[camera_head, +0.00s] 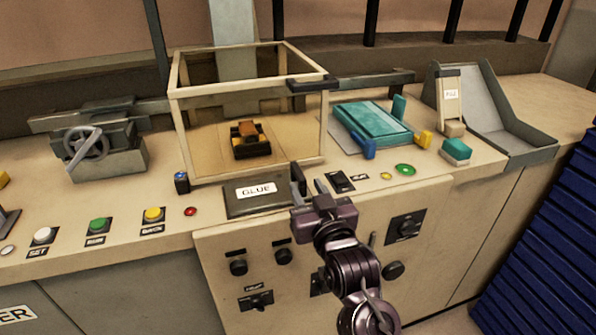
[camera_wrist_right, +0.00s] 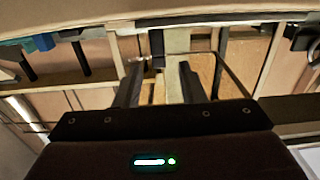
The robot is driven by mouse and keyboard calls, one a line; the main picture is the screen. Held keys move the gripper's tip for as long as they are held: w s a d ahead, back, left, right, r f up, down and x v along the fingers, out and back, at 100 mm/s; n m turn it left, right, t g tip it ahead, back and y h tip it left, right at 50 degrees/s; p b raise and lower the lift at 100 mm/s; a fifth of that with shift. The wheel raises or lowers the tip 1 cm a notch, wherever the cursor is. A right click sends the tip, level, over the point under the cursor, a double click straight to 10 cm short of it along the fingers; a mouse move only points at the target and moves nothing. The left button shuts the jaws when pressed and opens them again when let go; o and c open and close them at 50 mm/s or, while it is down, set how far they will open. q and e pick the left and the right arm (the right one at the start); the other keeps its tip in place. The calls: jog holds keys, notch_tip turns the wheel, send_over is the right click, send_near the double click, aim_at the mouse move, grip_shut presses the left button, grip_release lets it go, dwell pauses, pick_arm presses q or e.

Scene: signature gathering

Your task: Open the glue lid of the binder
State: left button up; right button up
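The glue lid (camera_head: 258,198) is a dark flat plate with a white "GLUE" label, set in the front of the beige binder counter. It looks shut, lying flat in front of the glass case. My right gripper (camera_head: 311,184) is just beyond the lid's right edge. Its fingers are apart with nothing seen between them, and I cannot tell whether one touches the lid. In the right wrist view the two fingers of the gripper (camera_wrist_right: 160,84) are also spread. The lid cannot be made out there. My left gripper is not in view.
The framed glass case (camera_head: 247,116) stands behind the lid. A small dark switch (camera_head: 341,182) lies right of my gripper. Knobs (camera_head: 238,267) line the front panel below. A handwheel device (camera_head: 88,145) stands left, and a teal block (camera_head: 374,122) lies at the back right.

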aim_at(293, 163)
jog(key=p+x, duration=0.1)
jog(key=x, duration=0.6)
jog(key=shift+f, duration=0.1)
jog(key=shift+c, duration=0.3)
grip_shut()
